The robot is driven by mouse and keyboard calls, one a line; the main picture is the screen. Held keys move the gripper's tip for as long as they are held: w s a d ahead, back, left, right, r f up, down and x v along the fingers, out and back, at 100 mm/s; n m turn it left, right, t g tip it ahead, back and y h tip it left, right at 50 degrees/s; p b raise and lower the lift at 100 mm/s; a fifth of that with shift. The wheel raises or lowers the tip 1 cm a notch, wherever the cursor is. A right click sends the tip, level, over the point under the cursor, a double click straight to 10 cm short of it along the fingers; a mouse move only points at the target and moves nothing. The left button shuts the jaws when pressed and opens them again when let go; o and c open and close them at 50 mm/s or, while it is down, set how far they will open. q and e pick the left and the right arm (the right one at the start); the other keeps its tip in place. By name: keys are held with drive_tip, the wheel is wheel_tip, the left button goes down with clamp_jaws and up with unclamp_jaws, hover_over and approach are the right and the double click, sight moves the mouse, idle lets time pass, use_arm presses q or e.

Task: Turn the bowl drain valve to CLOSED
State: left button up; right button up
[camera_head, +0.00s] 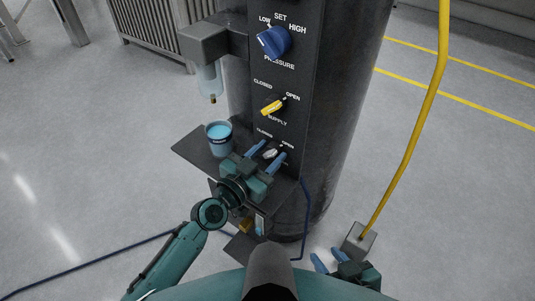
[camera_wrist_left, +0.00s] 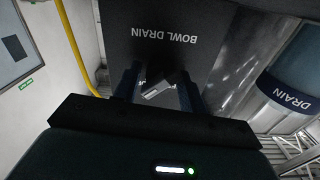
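The bowl drain valve (camera_head: 270,154) is a small pale handle low on the dark panel, between faint CLOSED and OPEN labels. Part of it is hidden, and I cannot tell exactly which way it points. My left gripper (camera_head: 269,156) is open at the panel, with one blue finger on each side of the handle. The left wrist view shows the handle (camera_wrist_left: 157,91) between the two dark fingers, below the upside-down BOWL DRAIN label (camera_wrist_left: 165,43). I see no clear contact. My right gripper (camera_head: 329,260) is low at the right, empty, with its fingers apart.
A cup of blue liquid (camera_head: 219,139) stands on a dark shelf (camera_head: 193,149) left of the left gripper. Above the valve are the yellow supply handle (camera_head: 272,107) and blue pressure knob (camera_head: 272,41). A yellow pole (camera_head: 408,146) rises at the right. The floor between is clear.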

use_arm(q)
drive_tip(key=c, duration=0.7)
drive_tip(key=shift+n, duration=0.3)
drive_tip(key=n, duration=0.3)
drive_tip(key=shift+n, duration=0.3)
drive_tip(key=n, duration=0.4)
drive_tip(key=shift+n, duration=0.3)
drive_tip(key=n, duration=0.5)
drive_tip(key=shift+n, duration=2.2)
